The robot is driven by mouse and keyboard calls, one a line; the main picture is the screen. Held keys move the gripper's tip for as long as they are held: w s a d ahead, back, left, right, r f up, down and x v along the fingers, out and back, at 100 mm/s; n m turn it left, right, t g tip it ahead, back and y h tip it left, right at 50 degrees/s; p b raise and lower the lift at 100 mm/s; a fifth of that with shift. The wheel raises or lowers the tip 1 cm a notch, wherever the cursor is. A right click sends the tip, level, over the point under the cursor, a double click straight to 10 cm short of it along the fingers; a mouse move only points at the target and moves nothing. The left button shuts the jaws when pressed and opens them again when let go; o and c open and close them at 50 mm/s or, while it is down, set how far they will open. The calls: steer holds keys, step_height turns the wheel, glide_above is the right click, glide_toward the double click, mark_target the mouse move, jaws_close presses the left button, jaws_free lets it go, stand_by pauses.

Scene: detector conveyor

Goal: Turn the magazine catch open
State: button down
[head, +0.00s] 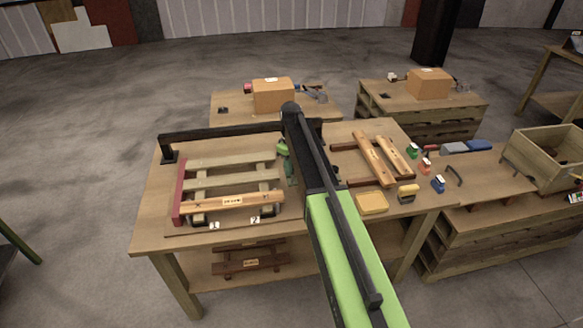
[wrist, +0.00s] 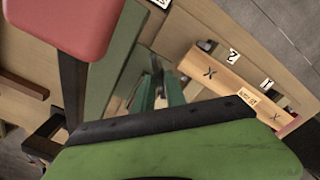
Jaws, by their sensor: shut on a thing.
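In the wrist view, my gripper (wrist: 158,92) has its two teal fingers on either side of a small dark piece (wrist: 157,67), which looks like the magazine catch. The fingers are shut on it, and they hide much of it, so its turn angle is unclear. A green strip (wrist: 116,62) lies just left of the fingers. In the head view, my arm covers the catch area beside the slatted rack (head: 232,179), and I cannot make out the fingertips there.
A beam marked with X (head: 232,201) lies across the rack's front by tags 1 and 2. A black bar (head: 222,135) spans the back. A red block (wrist: 72,24) looms close in the wrist view.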

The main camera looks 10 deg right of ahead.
steer(key=n, duration=0.4)
steer(key=shift+s+a+n, duration=0.1)
steer(key=shift+s+n, duration=0.05)
steer(key=shift+n, duration=0.15)
steer(key=shift+s+n, duration=0.15)
steer(key=shift+n, duration=2.15)
steer(key=c, duration=1.6)
jaws_free()
steer(key=shift+o, duration=0.2)
step_height(320, 180, up, 17)
steer(key=p, duration=1.7)
steer(key=shift+r, duration=0.2)
